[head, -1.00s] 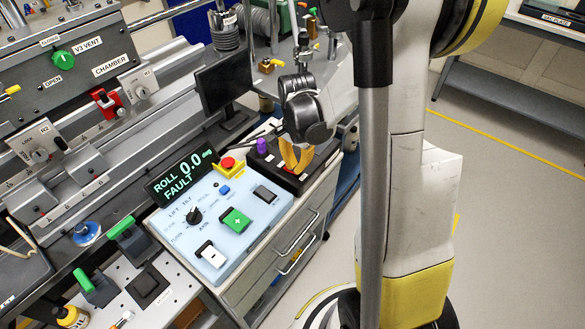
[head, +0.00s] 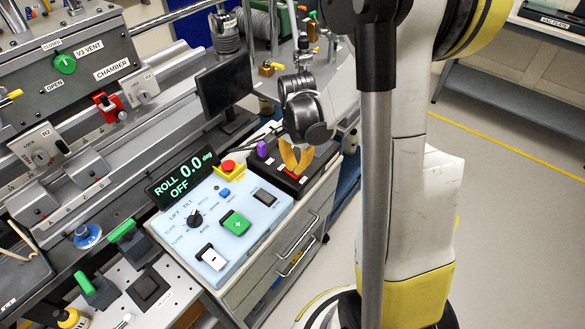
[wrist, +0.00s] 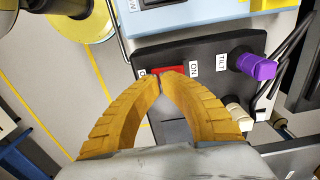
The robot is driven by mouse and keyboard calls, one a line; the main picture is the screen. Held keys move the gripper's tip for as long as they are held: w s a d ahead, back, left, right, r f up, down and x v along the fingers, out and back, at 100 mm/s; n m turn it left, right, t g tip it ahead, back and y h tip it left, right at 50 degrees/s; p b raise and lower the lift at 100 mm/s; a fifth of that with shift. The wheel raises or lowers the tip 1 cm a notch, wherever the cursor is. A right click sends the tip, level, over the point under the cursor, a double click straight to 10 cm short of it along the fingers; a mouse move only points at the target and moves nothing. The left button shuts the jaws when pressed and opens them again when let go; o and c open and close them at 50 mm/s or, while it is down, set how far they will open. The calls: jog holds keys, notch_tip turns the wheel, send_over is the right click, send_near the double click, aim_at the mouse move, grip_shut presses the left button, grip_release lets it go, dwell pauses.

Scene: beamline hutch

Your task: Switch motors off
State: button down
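In the wrist view, a dark box (wrist: 120,62) carries a red rocker switch (wrist: 172,69) between an ON label (wrist: 193,67) and a label partly hidden by a finger. My gripper (wrist: 161,76) has curved yellow fingers that meet at their tips, right at the red switch. I cannot tell whether they touch it. In the head view, my gripper (head: 291,170) points down over the dark box (head: 318,166). The display (head: 180,180) on the light-blue control panel (head: 255,213) reads ROLL 0.0 and OFF.
A purple plug (wrist: 256,67) labelled TILT and a cream plug (wrist: 238,117) stick out of the box, with dark cables nearby. The panel has a red stop button (head: 229,167) and a green plus button (head: 236,223). A black monitor (head: 225,88) stands behind.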

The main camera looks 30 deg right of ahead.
jog(key=shift+r+p, duration=1.7)
jog(key=shift+r, duration=0.9)
